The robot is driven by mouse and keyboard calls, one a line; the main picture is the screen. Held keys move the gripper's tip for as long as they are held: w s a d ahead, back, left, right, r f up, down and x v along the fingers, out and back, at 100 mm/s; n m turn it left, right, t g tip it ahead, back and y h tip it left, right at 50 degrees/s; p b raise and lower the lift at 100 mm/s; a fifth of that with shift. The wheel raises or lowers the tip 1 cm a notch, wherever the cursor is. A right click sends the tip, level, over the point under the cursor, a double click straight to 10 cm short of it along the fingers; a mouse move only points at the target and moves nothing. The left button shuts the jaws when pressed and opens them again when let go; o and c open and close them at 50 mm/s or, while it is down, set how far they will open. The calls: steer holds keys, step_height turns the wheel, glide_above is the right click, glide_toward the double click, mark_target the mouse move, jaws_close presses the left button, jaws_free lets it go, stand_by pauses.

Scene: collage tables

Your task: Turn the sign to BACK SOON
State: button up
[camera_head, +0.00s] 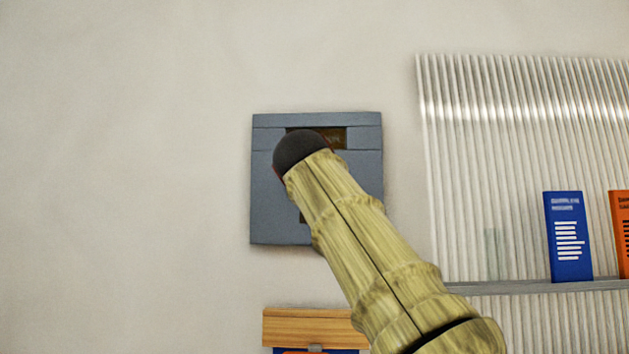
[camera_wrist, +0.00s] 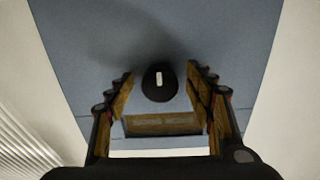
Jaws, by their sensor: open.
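The sign is a flat grey-blue panel (camera_head: 264,205) on the wall, with a brown window (camera_head: 336,139) near its top, partly hidden by my arm. In the wrist view the panel (camera_wrist: 225,25) fills most of the picture. There a round black knob (camera_wrist: 159,90) with a white mark stands on it, and the brown window (camera_wrist: 160,124) shows below the knob; its lettering is too blurred to read. My gripper (camera_wrist: 160,76) is open, with one finger on each side of the knob in the picture. I cannot tell whether they touch it. My arm hides the knob in the head view.
A ribbed translucent panel (camera_head: 480,190) with a grey shelf (camera_head: 535,287) is on the right. A blue booklet (camera_head: 568,238) and an orange booklet (camera_head: 622,225) stand there. A wooden ledge (camera_head: 300,326) is below the sign. The wall left of the sign is bare.

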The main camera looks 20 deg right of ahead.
steer(key=v, duration=1.2)
stand_by(0.5)
steer(key=w+a+f+n+g+y, duration=0.1)
steer(key=w+a+f+n+g, duration=0.1)
steer(key=f, duration=0.5)
steer(key=w+a+f+n+g+y, duration=0.1)
steer(key=a+f+n+y, duration=0.1)
steer(key=f, duration=0.6)
steer(key=s+f+n+g+y, duration=0.1)
steer(key=s+f+n+g, duration=0.3)
steer(key=f, duration=1.2)
steer(key=s+d+f+m+g, duration=0.2)
steer(key=s+d+f, duration=0.1)
steer(key=s+f, duration=1.1)
steer(key=s+d+f+m+g+y, duration=0.1)
steer(key=s+d+f, duration=0.3)
steer(key=s+f, duration=1)
steer(key=shift+s+d+f+m+g+y, duration=0.3)
steer(key=shift+f+m+g, duration=0.4)
steer(key=shift+f, duration=0.8)
